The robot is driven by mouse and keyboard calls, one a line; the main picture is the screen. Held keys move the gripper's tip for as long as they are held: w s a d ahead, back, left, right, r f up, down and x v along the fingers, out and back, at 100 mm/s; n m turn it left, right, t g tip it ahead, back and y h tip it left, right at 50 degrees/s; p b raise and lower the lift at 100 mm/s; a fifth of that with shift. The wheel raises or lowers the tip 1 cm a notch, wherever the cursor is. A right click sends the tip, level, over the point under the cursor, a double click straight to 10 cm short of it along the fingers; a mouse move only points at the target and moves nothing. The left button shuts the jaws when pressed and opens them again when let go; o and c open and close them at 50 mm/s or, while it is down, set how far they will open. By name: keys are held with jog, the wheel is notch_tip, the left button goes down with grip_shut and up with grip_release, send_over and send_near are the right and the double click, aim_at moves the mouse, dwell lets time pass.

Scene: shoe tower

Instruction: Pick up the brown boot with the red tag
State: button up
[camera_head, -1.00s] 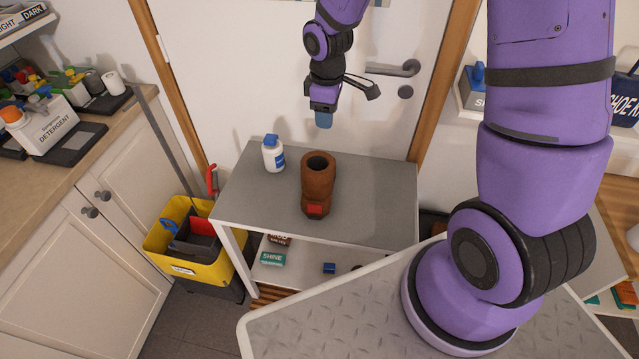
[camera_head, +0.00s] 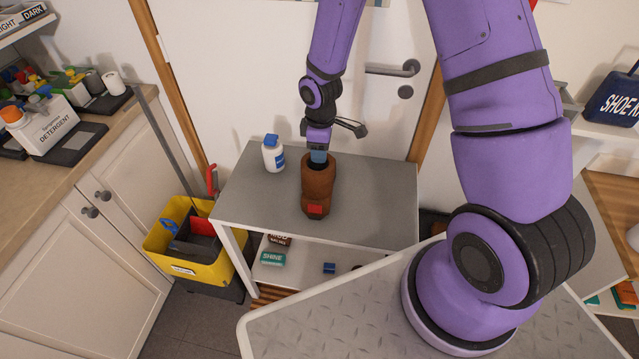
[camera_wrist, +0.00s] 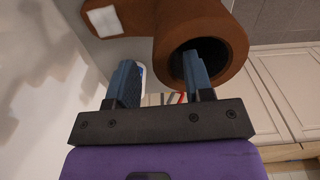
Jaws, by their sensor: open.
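The brown boot (camera_head: 317,190) stands upright on the grey table, its red tag (camera_head: 315,209) on the side facing the head camera. My gripper (camera_head: 318,160) is directly at the top opening of the boot. In the wrist view the boot (camera_wrist: 190,20) fills the top, with its dark round opening visible and a pale patch (camera_wrist: 103,20) on it. My gripper (camera_wrist: 160,75) is open there, one blue finger at the opening and the other outside the boot's wall. The wall appears between the fingers; contact cannot be told.
A white bottle with a blue cap (camera_head: 273,155) stands left of the boot on the grey table (camera_head: 380,200). A yellow bucket (camera_head: 180,256) is on the floor at left. A door with a handle (camera_head: 395,69) is behind. The table's right side is clear.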

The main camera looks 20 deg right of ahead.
aim_at(321, 168)
jog(key=shift+a+f, duration=0.15)
jog(key=shift+f, duration=1.7)
grip_shut()
